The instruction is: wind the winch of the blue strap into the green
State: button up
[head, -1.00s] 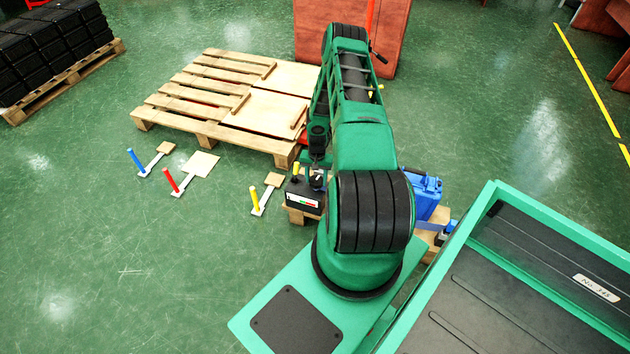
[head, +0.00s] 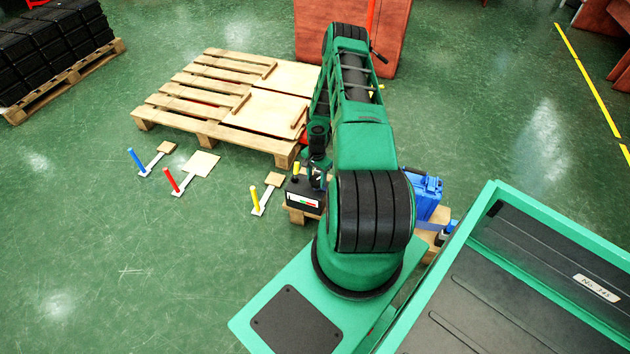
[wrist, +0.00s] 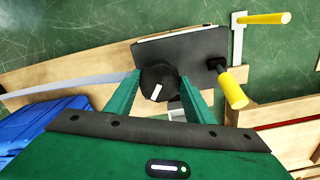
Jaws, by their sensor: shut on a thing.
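The winch is a black box (head: 303,193) at the end of a wooden beam, with a white gauge strip (head: 304,201) bearing red and green on its front. I cannot read a pointer on the gauge. A round black knob with a white mark (wrist: 158,83) sits on the box, and a yellow-gripped handle (wrist: 233,95) sticks out at its side. My gripper (wrist: 160,84) is shut on the knob, one green finger on each side. The blue strap (wrist: 70,86) runs from the winch to the left above the beam, looking greyish in the wrist view.
A blue case (head: 426,194) stands on the beam behind my arm. A wooden pallet (head: 205,130) lies beyond.

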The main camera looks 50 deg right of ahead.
aim_at(317, 180)
jog(key=m, duration=0.6)
jog(key=shift+s+d+m, duration=0.15)
jog(key=shift+d+m, duration=0.05)
jog(key=shift+m, duration=0.1)
dwell(0.4)
jog(key=o, duration=1.1)
jog(key=shift+c, duration=0.2)
jog(key=shift+a, duration=0.1)
jog(key=shift+r, duration=0.4)
notch_tip(317, 180, up, 10)
